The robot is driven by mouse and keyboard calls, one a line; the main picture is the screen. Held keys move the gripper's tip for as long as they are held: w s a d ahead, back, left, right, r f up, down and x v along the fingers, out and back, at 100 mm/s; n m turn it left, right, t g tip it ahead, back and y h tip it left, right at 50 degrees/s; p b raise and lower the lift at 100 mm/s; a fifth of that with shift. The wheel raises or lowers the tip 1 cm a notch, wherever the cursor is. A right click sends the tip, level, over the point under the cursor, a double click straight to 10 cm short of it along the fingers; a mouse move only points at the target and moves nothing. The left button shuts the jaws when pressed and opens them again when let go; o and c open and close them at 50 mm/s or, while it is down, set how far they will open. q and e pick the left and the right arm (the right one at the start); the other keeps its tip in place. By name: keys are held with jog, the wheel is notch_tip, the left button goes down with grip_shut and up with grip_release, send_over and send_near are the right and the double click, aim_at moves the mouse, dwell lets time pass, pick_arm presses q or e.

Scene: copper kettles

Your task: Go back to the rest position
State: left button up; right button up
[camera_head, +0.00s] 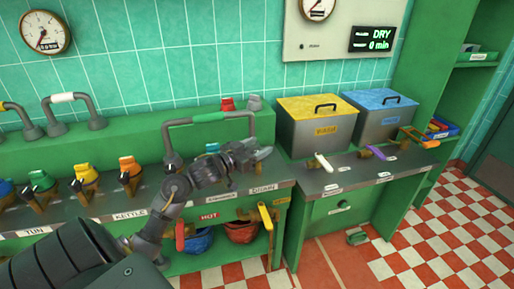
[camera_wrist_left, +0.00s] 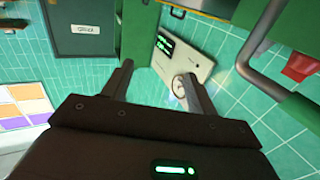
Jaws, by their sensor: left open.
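My left gripper (camera_head: 262,155) is held above the counter in front of the green rail, its arm coming in from the lower left. In the left wrist view its two fingers (camera_wrist_left: 158,72) are apart, with nothing between them. Behind the fingers there are the tiled wall and the pale panel (camera_wrist_left: 186,50) with its gauge and display. My right gripper is in neither view.
A green rail handle (camera_head: 210,118) stands close behind the gripper. Yellow-lidded (camera_head: 317,128) and blue-lidded (camera_head: 381,115) bins stand to the right. Coloured valve handles (camera_head: 86,175) line the counter at left. Red and blue bowls (camera_head: 241,231) sit below.

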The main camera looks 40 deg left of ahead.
pick_arm(q)
jog(key=shift+f, duration=0.1)
dwell(0.4)
jog(key=s+d+f+g+y, duration=0.2)
jog(key=s+d+f+g, duration=0.15)
jog(key=s+f, duration=0.4)
jog(key=s+d+f+g+y, duration=0.1)
jog(key=s+d+f+g, duration=0.3)
jog(key=f, duration=0.6)
jog(key=s+d+f+g, duration=0.2)
jog(key=s+d+f, duration=0.15)
jog(key=s, duration=0.35)
jog(key=s+d+f+g, duration=0.2)
jog(key=s+d+f, duration=0.15)
jog(key=s, duration=0.35)
jog(key=s+d+f+g, duration=0.2)
jog(key=s+d+g, duration=0.15)
jog(key=s, duration=0.35)
notch_tip(320, 180, down, 24)
jog(key=s+a+f+g, duration=0.1)
jog(key=s+a+f, duration=0.1)
jog(key=s+f, duration=1.5)
jog(key=shift+s+a+f+m+g, duration=0.2)
jog(key=shift+s+f+m+g, duration=0.2)
jog(key=shift+f, duration=0.1)
